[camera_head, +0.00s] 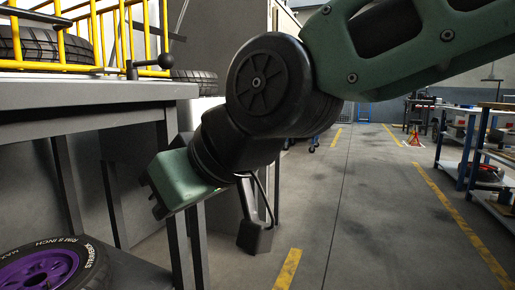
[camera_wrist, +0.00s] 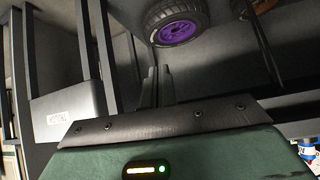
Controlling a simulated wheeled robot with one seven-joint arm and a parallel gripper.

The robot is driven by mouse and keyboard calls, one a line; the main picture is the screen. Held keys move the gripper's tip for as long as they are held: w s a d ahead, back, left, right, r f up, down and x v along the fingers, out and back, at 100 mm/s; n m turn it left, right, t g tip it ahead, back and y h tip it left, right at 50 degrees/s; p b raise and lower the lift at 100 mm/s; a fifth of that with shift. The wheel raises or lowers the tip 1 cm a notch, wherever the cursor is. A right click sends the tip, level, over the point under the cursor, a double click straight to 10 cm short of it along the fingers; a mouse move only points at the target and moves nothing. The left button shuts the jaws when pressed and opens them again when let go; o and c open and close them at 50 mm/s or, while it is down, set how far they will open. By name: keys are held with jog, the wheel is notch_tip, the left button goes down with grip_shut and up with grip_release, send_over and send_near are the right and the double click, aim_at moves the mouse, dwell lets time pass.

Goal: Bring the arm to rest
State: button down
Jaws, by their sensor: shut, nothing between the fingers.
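My arm reaches across the upper middle of the head view, and its green hand (camera_head: 172,182) hangs beside the bench at the left. The fingertips do not show clearly there. In the wrist view my gripper (camera_wrist: 159,84) has its two dark fingers together beyond the green hand body. They are shut and I see nothing held between them.
A grey bench (camera_head: 80,95) stands close at the left, with a yellow cage (camera_head: 90,30) and tyres on top. Blue-framed shelving (camera_head: 485,150) stands at the right. The middle floor is clear.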

jog(key=s+d+f+m+g+h+p, duration=0.1)
jog(key=s+d+f+g+h+p, duration=0.2)
jog(key=d, duration=0.6)
jog(key=s+d+f+m+h+p, duration=0.25)
jog(key=s+d, duration=0.25)
jog(key=d, duration=0.3)
jog(key=s+d+f+m+g+h+p, duration=0.1)
jog(key=s+d+f+g+h+p, duration=0.2)
jog(key=d, duration=0.6)
notch_tip(320, 180, up, 37)
jog(key=t+p, duration=0.1)
jog(key=p, duration=3.6)
jog(key=shift+a+y+p, duration=0.3)
jog(key=shift+a+y, duration=0.05)
jog(key=shift+n, duration=0.25)
